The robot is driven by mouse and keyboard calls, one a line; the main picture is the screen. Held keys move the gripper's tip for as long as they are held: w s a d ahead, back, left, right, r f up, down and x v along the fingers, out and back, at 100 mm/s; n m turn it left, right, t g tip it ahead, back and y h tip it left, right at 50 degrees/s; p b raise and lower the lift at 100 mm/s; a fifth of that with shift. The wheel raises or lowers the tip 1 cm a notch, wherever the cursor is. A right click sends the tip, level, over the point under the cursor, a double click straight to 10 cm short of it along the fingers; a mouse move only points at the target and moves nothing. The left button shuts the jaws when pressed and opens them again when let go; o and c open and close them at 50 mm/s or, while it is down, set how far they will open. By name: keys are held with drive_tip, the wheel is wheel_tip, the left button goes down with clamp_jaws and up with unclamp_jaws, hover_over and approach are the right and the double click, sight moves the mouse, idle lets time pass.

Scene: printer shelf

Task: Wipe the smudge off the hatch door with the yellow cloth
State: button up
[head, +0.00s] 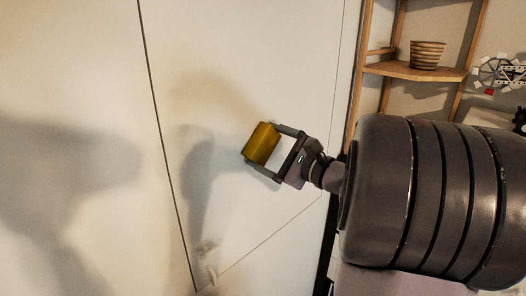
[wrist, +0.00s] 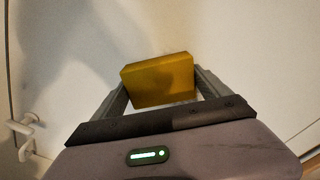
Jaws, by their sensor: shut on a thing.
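My gripper (head: 266,149) is shut on the yellow cloth (head: 261,143), which looks like a thick folded block. In the wrist view the cloth (wrist: 158,80) sits between the two fingers of my gripper (wrist: 158,84). The cloth is in front of the white hatch door (head: 225,70); I cannot tell whether it touches the surface. A faint brownish patch shows on the door above and left of the cloth in the head view; I cannot tell whether it is the smudge or shadow. Dark shadows lie on the door left of the gripper.
A white door handle (head: 208,262) is low on the door; it also shows at left in the wrist view (wrist: 24,128). A wooden shelf (head: 400,70) with a striped bowl (head: 427,54) stands at upper right. A wheeled model (head: 497,73) is at far right.

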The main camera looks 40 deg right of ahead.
drive_tip(key=d+b, duration=0.1)
drive_tip(key=d, duration=0.8)
drive_tip(key=shift+w+d+f+b, duration=0.15)
drive_tip(key=shift+w+d+b, duration=0.1)
drive_tip(key=shift+w+b, duration=0.15)
